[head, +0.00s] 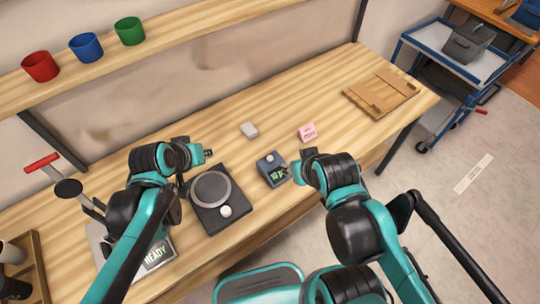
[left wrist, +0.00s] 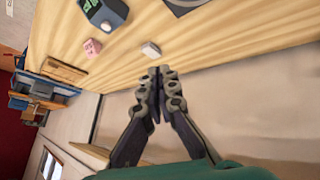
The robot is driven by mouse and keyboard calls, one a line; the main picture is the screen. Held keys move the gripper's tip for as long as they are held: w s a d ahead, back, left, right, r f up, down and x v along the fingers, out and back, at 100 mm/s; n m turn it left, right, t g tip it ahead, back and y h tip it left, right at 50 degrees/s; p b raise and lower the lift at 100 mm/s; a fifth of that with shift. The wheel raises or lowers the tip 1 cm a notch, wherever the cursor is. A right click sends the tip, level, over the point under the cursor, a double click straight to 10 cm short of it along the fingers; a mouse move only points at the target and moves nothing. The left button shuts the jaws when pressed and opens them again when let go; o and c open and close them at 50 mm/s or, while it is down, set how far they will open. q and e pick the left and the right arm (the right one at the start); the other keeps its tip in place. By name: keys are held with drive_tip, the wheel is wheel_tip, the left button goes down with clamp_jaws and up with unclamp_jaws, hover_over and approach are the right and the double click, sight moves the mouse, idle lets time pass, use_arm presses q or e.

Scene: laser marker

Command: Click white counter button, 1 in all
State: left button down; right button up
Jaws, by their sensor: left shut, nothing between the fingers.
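The counter (head: 272,172) is a small dark blue-grey box with a green display, standing mid-table. Its round white button (head: 269,157) shows on top. The counter also shows at the top of the left wrist view (left wrist: 108,14). My left gripper (head: 209,153) is shut and empty, above the table to the left of the counter and apart from it. Its closed fingers fill the middle of the left wrist view (left wrist: 156,72). My right gripper (head: 293,171) is close at the counter's right side; its fingers are partly hidden, and contact is unclear.
A black device with a round grey plate (head: 211,189) and a white knob (head: 225,211) stands left of the counter. A white block (head: 249,130) and a pink note block (head: 307,132) lie behind it. A wooden board (head: 381,92) lies far right. Cups stand on the shelf.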

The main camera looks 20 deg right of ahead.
use_arm(q)
drive_tip(key=w+d+f+g+h+p, duration=0.1)
drive_tip(key=w+d+f+h, duration=0.1)
drive_tip(key=d, duration=0.7)
drive_tip(key=w+d+f+m+h+p, duration=0.1)
drive_tip(key=w+d+f, duration=0.3)
drive_tip(key=d, duration=0.6)
drive_tip(key=shift+d+f+g+h, duration=0.2)
drive_tip(key=shift+f+g+h, duration=0.2)
drive_tip(key=shift+f+h, duration=0.15)
drive_tip(key=b, duration=0.6)
hover_over(268, 159)
wheel_tip(268, 159, down, 8)
drive_tip(key=shift+r, duration=0.2)
drive_tip(key=shift+f+b, duration=0.55)
drive_tip(key=shift+f, duration=0.15)
drive_tip(key=shift+f+b, duration=0.25)
drive_tip(key=shift+b, duration=0.2)
